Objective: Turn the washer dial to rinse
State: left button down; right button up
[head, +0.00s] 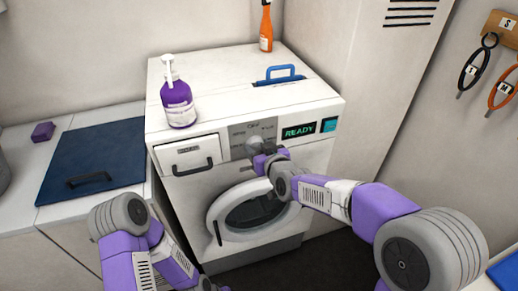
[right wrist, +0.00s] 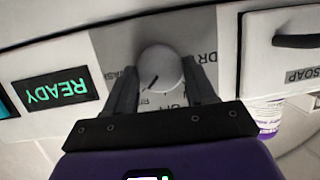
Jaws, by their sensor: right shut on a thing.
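The washer (head: 185,215) is white, with a grey dial panel at its front. The round pale dial (head: 254,143) sits in that panel, partly hidden by my right gripper (head: 262,156). In the right wrist view the dial (right wrist: 160,66) lies between the two fingers of my right gripper (right wrist: 160,82), which is shut on it. A dark mark on the dial points to the lower left of that view, toward a partly readable label. Other labels around it are partly covered by the fingers. My left arm shows at the lower left in the head view; its gripper is out of frame.
A lit READY display (head: 298,132) is right of the dial, and a soap drawer (head: 188,155) is left. A purple pump bottle (head: 177,97) and an orange spray bottle (head: 266,27) stand on top. The round door (head: 253,211) is below. Counter with a blue lid (head: 93,160) at left.

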jog(key=o, duration=1)
jog(key=shift+s, duration=0.1)
jog(key=p+v, duration=0.1)
jog(key=v, duration=0.6)
jog(key=shift+s+r+p, duration=0.1)
jog(key=shift+s+p, duration=0.1)
jog(key=shift+p, duration=0.2)
